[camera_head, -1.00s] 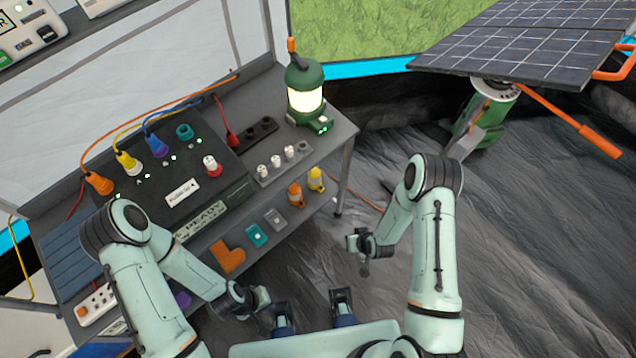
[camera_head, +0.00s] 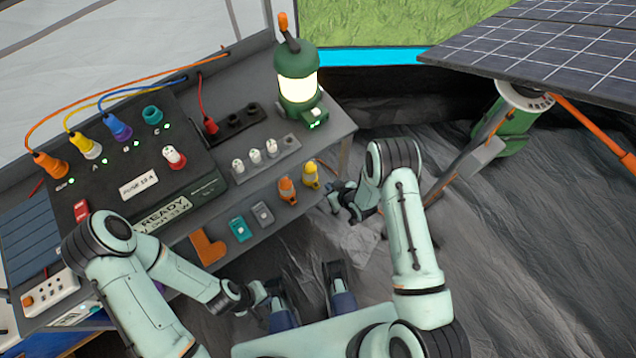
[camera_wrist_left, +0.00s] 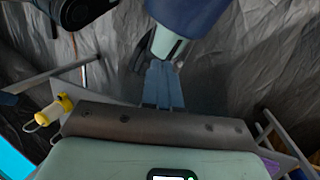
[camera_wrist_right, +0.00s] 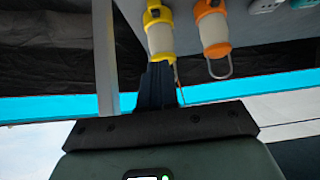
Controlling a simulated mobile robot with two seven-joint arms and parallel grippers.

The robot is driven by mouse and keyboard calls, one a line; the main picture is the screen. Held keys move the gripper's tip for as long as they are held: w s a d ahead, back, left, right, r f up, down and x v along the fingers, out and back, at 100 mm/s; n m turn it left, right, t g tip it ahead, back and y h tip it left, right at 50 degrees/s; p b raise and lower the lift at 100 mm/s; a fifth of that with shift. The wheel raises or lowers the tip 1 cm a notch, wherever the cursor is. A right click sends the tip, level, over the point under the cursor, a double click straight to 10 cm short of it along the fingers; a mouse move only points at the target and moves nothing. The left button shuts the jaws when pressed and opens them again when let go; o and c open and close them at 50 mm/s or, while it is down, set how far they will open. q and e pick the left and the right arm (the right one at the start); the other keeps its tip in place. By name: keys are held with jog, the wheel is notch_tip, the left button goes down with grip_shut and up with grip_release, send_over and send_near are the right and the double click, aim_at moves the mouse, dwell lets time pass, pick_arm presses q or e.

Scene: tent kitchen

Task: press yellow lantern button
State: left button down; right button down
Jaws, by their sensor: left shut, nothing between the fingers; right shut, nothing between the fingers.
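The small yellow lantern (camera_head: 311,176) hangs on the front side of the table, right of an orange lantern (camera_head: 287,191). In the right wrist view the yellow lantern (camera_wrist_right: 159,32) shows a pale body with yellow ends; I cannot make out a button. My right gripper (camera_head: 334,194) is shut and empty, close to the right of the yellow lantern. Its fingers (camera_wrist_right: 157,85) appear just below that lantern in the right wrist view. My left gripper (camera_head: 272,288) is shut and empty, low in front of the table. A yellow-capped lantern (camera_wrist_left: 50,112) shows at left in the left wrist view.
A lit green lantern (camera_head: 297,78) stands on the table (camera_head: 335,128). A power station with coloured plugs (camera_head: 118,128) is at left. Teal and grey switch blocks (camera_head: 240,229) sit on the table's front. Solar panels (camera_head: 560,50) stand at right. The floor between is free.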

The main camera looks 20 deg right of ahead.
aim_at(315, 183)
jog(key=shift+a, duration=0.1)
